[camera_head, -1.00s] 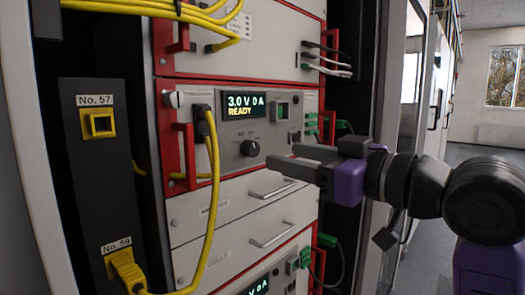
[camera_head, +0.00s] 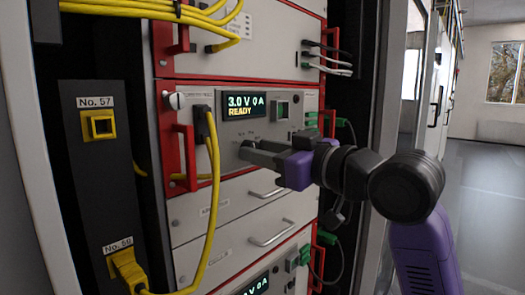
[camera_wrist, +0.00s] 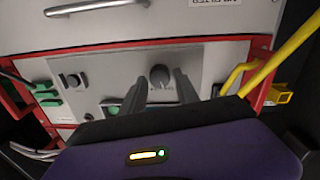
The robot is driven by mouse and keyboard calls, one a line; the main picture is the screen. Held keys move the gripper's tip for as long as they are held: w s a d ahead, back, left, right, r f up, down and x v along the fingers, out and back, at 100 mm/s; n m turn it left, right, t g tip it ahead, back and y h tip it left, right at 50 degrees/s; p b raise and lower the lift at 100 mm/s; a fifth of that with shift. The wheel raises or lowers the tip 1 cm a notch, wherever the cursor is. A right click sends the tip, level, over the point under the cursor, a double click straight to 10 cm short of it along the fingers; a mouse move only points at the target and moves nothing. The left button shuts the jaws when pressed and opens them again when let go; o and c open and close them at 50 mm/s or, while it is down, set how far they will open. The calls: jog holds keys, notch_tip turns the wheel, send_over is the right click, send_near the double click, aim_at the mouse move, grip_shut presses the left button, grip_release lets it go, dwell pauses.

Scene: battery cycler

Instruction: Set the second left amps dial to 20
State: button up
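The black amps dial (camera_wrist: 160,76) on the middle cycler unit (camera_head: 228,158) shows between my gripper's fingers in the wrist view. In the head view my fingers cover it. That unit's display (camera_head: 245,105) reads 3.0 V, 0 A, READY. My gripper (camera_head: 246,148) is at the panel below the display, coming from the right. In the wrist view my gripper (camera_wrist: 160,84) is open, one finger on each side of the dial with gaps visible. I cannot tell whether a finger touches it.
A yellow cable (camera_head: 213,190) hangs left of the dial from a black plug. A drawer handle (camera_head: 266,190) sits below, and a lower unit's display (camera_head: 257,287) shows partly. Green connectors (camera_head: 312,120) are at right.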

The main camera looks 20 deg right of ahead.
grip_shut()
jog(key=shift+p, duration=0.35)
jog(key=m+p, duration=0.1)
jog(key=p, duration=0.1)
jog(key=m+p, duration=0.2)
jog(key=shift+r+m, duration=0.2)
jog(key=shift+m, duration=0.1)
jog(key=m+p, duration=0.4)
jog(key=shift+f, duration=0.15)
jog(key=shift+d, duration=0.1)
jog(key=shift+o, duration=2.2)
grip_release()
